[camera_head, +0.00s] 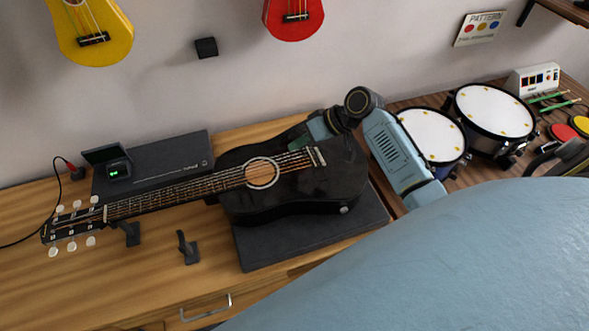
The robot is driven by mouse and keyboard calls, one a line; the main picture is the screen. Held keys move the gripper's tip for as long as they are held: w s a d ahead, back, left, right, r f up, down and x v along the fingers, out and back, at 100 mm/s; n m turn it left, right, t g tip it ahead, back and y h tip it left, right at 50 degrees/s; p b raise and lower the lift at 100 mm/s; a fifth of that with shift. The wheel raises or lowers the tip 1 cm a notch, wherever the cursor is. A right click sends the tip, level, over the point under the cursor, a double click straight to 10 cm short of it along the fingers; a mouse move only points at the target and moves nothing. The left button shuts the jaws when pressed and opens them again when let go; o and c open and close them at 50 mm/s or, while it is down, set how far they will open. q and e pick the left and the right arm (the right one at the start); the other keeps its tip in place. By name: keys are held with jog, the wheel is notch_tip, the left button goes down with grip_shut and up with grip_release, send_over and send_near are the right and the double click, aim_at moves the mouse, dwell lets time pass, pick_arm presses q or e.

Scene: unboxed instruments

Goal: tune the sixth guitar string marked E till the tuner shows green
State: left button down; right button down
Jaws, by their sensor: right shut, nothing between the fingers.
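The black acoustic guitar (345,178) lies on its back with its neck pointing left. Its headstock (68,231) has white tuning pegs (91,241) along both edges; no string letter is readable. A small dark tuner (118,171) with a small green lit display stands behind the neck; its reading is too small to make out. My right gripper (303,136) is at the back edge of the guitar body, far from the pegs. Its fingertips are mostly lost against the dark body; it looks shut and empty. My left gripper is out of view.
The guitar rests on a dark case (262,252), with dark stands (188,247) in front of the neck. A black box (185,150) lies behind. Drums (492,112) stand right. Yellow (90,50) and red (292,28) instruments hang above. Bare wood lies front left.

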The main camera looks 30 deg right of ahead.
aim_at(294, 170)
notch_tip(294, 170, down, 6)
jog(key=b, duration=0.5)
jog(key=shift+f, duration=0.4)
dwell(1.5)
jog(key=shift+f, duration=0.4)
jog(key=shift+f+b, duration=0.3)
jog(key=shift+b, duration=0.05)
dwell(0.3)
jog(key=shift+r+p, duration=0.75)
jog(key=shift+p, duration=0.15)
